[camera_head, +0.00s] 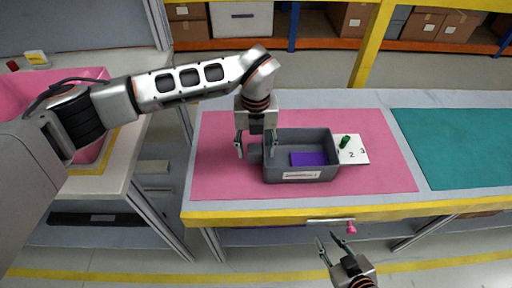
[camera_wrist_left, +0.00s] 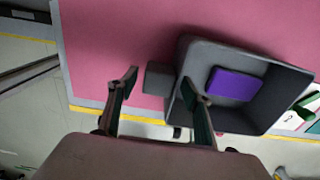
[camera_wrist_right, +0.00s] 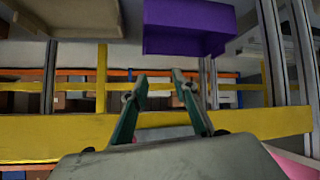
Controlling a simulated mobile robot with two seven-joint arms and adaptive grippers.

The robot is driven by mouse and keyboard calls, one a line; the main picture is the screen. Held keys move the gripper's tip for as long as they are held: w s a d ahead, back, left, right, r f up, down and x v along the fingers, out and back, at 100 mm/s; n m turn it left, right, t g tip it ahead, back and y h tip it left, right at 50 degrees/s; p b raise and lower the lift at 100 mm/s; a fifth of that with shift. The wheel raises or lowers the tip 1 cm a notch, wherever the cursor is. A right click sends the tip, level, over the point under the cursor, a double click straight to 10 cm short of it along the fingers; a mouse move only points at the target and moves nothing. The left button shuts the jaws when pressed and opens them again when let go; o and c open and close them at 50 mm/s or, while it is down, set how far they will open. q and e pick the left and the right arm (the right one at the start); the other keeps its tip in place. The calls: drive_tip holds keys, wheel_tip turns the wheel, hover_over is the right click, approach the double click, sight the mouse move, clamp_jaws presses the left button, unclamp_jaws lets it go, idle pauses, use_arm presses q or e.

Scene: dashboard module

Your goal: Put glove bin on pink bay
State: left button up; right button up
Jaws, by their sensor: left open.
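A grey open bin (camera_head: 325,165), likely the glove bin, sits on the pink bay (camera_head: 222,175) with a flat purple item (camera_head: 308,159) inside and a label on its front. My left gripper (camera_head: 256,150) is open at the bin's left side, pointing down. In the left wrist view, the bin's grey side tab (camera_wrist_left: 158,80) lies between its fingers, and the right finger overlaps the bin's left wall; I cannot tell whether they touch. My right gripper (camera_head: 333,248) is open and empty, low in front of the table's yellow edge.
A white card (camera_head: 353,150) with numbers and a small green object (camera_head: 345,141) lies right of the bin. A teal mat (camera_head: 455,140) is further right. A bar with a pink knob (camera_head: 350,229) juts below the yellow front edge. A pink bin stands on the left table.

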use_arm(q)
drive_tip(key=shift+r, duration=0.55)
wheel_tip(320, 180, up, 11)
drive_tip(key=p, duration=0.1)
